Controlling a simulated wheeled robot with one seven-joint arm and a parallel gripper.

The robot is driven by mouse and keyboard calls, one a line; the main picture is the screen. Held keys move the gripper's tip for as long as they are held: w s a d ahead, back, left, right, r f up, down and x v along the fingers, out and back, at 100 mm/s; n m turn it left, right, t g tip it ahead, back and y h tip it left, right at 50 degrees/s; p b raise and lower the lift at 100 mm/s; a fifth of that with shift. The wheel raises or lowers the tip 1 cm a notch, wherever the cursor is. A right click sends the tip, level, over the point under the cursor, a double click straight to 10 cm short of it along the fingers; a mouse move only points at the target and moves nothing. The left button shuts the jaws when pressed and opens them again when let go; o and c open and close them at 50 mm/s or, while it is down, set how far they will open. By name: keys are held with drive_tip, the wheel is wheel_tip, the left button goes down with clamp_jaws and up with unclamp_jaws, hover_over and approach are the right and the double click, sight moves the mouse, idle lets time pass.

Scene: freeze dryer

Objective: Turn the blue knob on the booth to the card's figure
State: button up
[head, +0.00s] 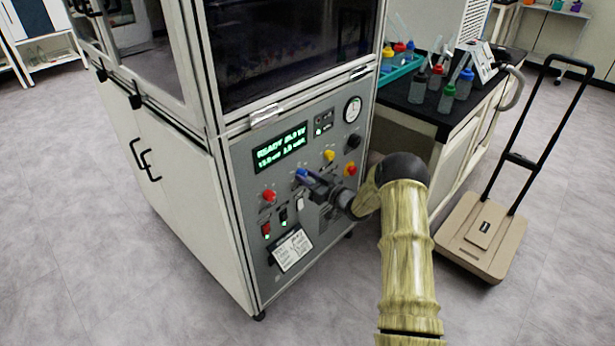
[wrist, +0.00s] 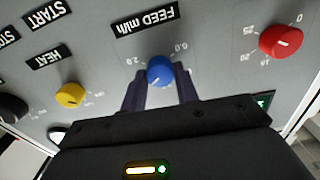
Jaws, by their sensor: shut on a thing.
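The blue knob (head: 302,174) is on the grey front panel of the booth, below the green display. My gripper (head: 308,181) reaches it from the right. In the wrist view, my gripper (wrist: 160,88) is shut on the blue knob (wrist: 160,70), one dark finger on each side. The view is upside down. The label "FEED ml/h" is by the knob, with scale figures around it, one reading 2.0. A pale pointer mark shows on the knob, but its exact setting is unclear. A white card (head: 293,250) hangs low on the panel; its writing is too small to read.
A red knob (head: 268,196) and a yellow knob (head: 329,155) are close by on the panel. A lit display (head: 281,151) and a round gauge (head: 352,109) are above. A bench with bottles (head: 447,98) and a trolley (head: 484,235) stand to the right.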

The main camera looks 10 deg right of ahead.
drive_tip(key=shift+d+f, duration=0.1)
drive_tip(key=shift+f, duration=0.1)
drive_tip(key=o, duration=1)
drive_tip(key=shift+c, duration=0.2)
drive_tip(key=shift+r, duration=0.1)
drive_tip(key=p+v, duration=0.1)
drive_tip(key=v, duration=1.6)
drive_tip(key=shift+s+p, duration=0.2)
drive_tip(key=shift+p, duration=0.1)
